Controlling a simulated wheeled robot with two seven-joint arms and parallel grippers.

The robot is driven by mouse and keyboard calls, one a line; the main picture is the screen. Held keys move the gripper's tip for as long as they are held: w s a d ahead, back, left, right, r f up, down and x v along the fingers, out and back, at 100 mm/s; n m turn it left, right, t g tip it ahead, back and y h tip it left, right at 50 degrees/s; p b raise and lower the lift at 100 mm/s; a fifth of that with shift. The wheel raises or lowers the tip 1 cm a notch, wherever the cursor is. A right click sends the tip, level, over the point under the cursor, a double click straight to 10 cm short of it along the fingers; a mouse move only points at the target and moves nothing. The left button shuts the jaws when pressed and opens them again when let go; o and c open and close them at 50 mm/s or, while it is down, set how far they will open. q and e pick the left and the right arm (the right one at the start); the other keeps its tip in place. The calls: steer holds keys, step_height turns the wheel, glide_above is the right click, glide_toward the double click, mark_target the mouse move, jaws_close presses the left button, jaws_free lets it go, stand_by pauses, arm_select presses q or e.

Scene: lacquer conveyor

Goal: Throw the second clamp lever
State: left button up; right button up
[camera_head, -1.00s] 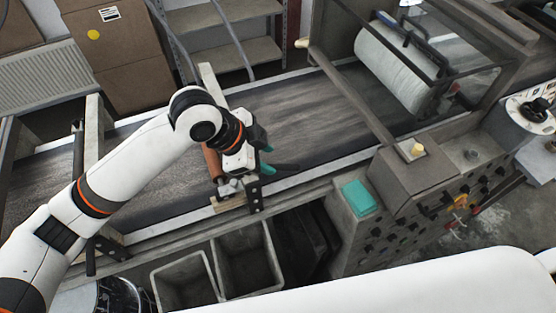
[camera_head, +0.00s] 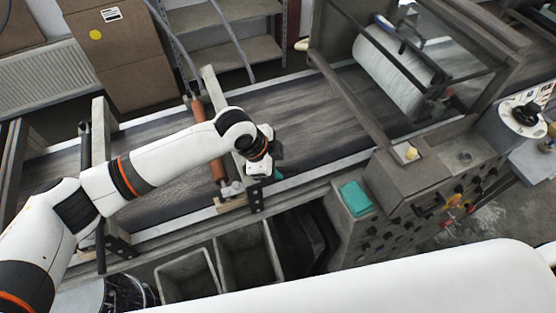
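My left gripper (camera_head: 264,168) hangs over the belt's near edge, beside the near end of the red-brown roller (camera_head: 208,145). A teal fingertip shows at its lower right, but the arm hides most of the fingers, so I cannot tell whether they are open. A black bracket (camera_head: 256,197) stands just below the gripper on the near rail. A silver fitting (camera_head: 232,188) sits at the roller's near end. The dark clamp lever beside the gripper is mostly hidden by it, and I cannot tell whether they touch. My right gripper is not in view.
The grey conveyor belt (camera_head: 310,118) runs left to right, with an upright bar frame (camera_head: 103,150) at left. Two grey bins (camera_head: 187,278) stand below the near rail. At right are a control box (camera_head: 440,180), a teal block (camera_head: 356,197) and a large white roller (camera_head: 395,75).

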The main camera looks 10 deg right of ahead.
arm_select(q)
steer(key=shift+d+f, duration=0.3)
steer(key=shift+f, duration=0.3)
jaws_close()
steer(key=shift+w, duration=0.1)
